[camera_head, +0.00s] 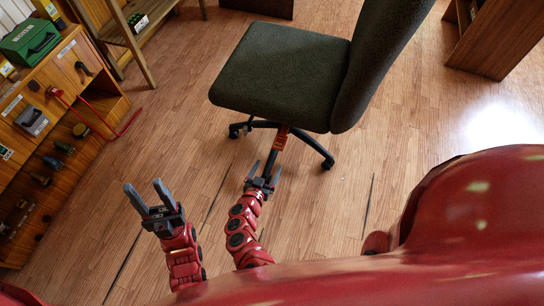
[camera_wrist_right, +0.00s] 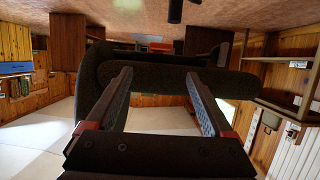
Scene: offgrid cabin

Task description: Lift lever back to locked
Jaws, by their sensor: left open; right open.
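The dark grey office chair (camera_head: 285,75) stands on the wood floor ahead of me. A small orange-red piece (camera_head: 282,138) shows under its seat; I cannot tell whether it is the lever. A red bar with a handle-like end (camera_head: 60,96) is at the wooden cabinet on the left. My right gripper (camera_head: 265,168) is open and empty, just in front of the orange-red piece and chair base. In the right wrist view its open fingers (camera_wrist_right: 158,85) point at the dark chair (camera_wrist_right: 165,76). My left gripper (camera_head: 143,187) is open and empty, left of the right one, over bare floor.
The wooden cabinet (camera_head: 20,165) on the left holds a green box (camera_head: 30,41) and several small tools. A wooden stand (camera_head: 135,45) is behind it. Another wooden piece of furniture (camera_head: 495,40) stands at the upper right. The floor right of the chair is clear.

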